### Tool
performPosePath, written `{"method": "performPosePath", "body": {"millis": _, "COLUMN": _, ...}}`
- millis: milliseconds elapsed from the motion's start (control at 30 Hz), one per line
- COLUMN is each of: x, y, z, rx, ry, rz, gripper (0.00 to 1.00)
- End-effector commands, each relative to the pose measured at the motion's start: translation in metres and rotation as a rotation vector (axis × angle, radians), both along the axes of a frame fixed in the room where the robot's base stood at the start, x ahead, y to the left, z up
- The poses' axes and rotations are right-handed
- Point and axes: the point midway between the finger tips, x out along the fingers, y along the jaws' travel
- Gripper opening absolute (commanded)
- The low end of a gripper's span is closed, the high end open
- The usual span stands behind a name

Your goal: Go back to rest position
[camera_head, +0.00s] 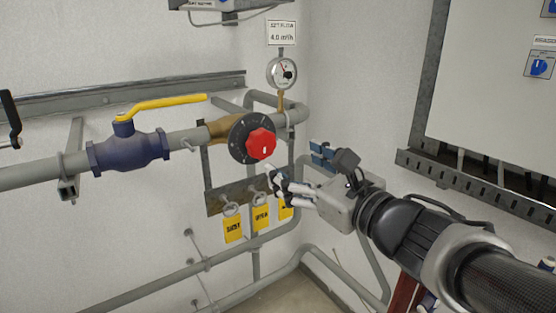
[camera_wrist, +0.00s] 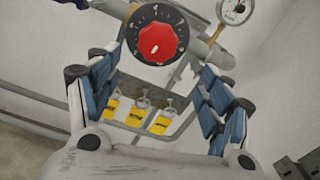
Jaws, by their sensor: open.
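My gripper (camera_head: 278,185) is open and empty, held in front of the pipework in the head view. In the wrist view, the two blue-padded fingers of my gripper (camera_wrist: 160,95) stand wide apart. A red knob (camera_head: 261,144) on a black numbered dial (camera_head: 240,139) sits just up and left of the fingertips in the head view. In the wrist view, the red knob (camera_wrist: 155,45) shows between and beyond the fingertips, apart from them.
A blue valve (camera_head: 128,149) with a yellow lever (camera_head: 165,103) is on the pipe at left. A gauge (camera_head: 282,72) stands above the knob. Yellow tags (camera_head: 233,229) hang from a bracket below. A cabinet (camera_head: 490,90) and cable tray (camera_head: 470,178) are at right.

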Motion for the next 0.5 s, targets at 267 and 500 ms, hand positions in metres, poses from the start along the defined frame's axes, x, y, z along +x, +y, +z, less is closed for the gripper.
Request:
{"method": "performPosePath", "body": {"millis": 267, "x": 0.001, "y": -0.067, "z": -0.014, "rx": 0.572, "ry": 0.353, "rz": -0.371, "gripper": 0.73}}
{"method": "performPosePath", "body": {"millis": 500, "x": -0.049, "y": -0.132, "z": -0.073, "rx": 1.461, "ry": 0.684, "rz": -0.826, "gripper": 0.73}}
